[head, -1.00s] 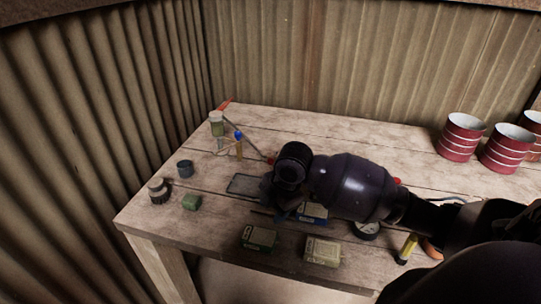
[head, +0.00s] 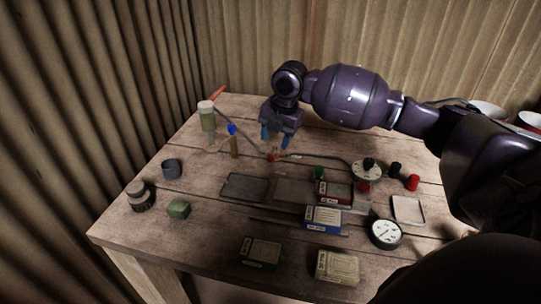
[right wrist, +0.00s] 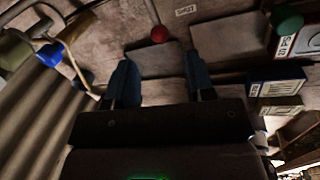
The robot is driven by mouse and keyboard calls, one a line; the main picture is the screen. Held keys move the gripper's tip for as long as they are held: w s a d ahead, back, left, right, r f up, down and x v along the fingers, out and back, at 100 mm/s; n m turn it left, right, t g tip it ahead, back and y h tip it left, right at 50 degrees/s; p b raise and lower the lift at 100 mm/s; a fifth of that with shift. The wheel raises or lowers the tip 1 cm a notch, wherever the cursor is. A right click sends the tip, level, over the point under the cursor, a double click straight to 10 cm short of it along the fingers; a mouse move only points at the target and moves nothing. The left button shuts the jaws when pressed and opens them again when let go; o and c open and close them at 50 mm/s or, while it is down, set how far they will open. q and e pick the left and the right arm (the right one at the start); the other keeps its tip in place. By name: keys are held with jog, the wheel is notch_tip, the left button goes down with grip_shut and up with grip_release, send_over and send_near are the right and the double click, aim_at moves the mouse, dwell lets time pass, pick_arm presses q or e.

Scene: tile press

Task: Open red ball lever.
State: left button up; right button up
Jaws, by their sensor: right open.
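The red ball (head: 271,157) shows at the middle of the table, beside the end of a thin dark rod that runs up and left. In the right wrist view the red ball (right wrist: 159,34) sits at the end of a thin rod, ahead of and between my fingers. My right gripper (head: 275,138) hangs with its blue fingertips a little behind and above the ball. The gripper (right wrist: 160,75) is open and empty, and it appears apart from the ball. My left gripper is not in view.
Dark flat plates (head: 245,187) lie in front of the ball. Small boxes (head: 323,219), a gauge (head: 385,233) and a round dial (head: 366,171) lie right and front. Corrugated walls close the back and left.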

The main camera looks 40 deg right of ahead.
aim_at(272, 155)
jog(key=f, duration=0.4)
jog(key=w+f+b, duration=0.1)
jog(key=f, duration=0.1)
jog(key=shift+a+f, duration=0.2)
jog(key=shift+a, duration=0.1)
grip_shut()
